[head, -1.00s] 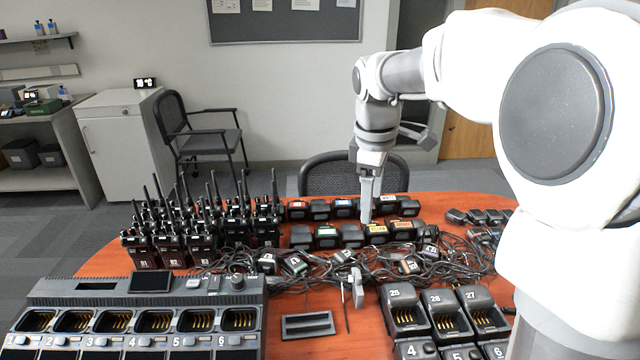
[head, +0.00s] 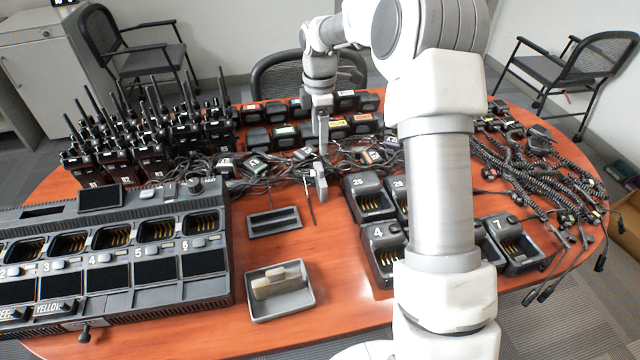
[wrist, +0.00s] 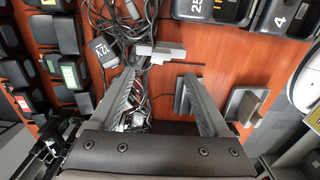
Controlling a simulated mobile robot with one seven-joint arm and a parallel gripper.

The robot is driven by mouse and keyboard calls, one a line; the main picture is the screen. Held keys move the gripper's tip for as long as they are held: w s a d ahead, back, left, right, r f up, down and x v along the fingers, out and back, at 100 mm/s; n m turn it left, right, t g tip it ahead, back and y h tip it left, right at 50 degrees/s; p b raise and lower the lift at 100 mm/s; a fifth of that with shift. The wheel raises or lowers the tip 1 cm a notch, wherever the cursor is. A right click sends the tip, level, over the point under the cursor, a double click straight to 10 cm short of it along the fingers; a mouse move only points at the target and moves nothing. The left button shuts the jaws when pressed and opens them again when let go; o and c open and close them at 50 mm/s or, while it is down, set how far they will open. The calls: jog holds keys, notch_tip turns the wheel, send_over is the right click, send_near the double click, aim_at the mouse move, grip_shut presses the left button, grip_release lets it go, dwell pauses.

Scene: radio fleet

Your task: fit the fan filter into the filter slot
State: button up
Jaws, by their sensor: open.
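The fan filter looks to be the beige-grey block with a raised grip (head: 278,281), lying in a shallow grey tray (head: 303,306) at the table's front. In the wrist view the block (wrist: 243,104) is at the right, beyond my right finger. The filter slot looks to be the dark rectangular frame (head: 274,222) just behind the tray, left of the chargers. In the wrist view it is partly hidden by my right finger. My gripper (wrist: 160,80) is open and empty, pointing down above the table behind the slot; it also shows in the head view (head: 322,148).
A large charger bank (head: 110,255) stands left of the slot and tray. Numbered chargers (head: 368,198) stand to the right, partly behind my arm. A small upright grey piece (head: 320,184) stands near the slot. Cables, batteries and radios (head: 150,140) crowd the back.

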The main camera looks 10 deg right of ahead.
aim_at(320, 166)
notch_tip(320, 166, down, 9)
jog(key=shift+s+f+b, duration=0.1)
jog(key=shift+f+b, duration=0.1)
jog(key=shift+b, duration=0.9)
grip_shut()
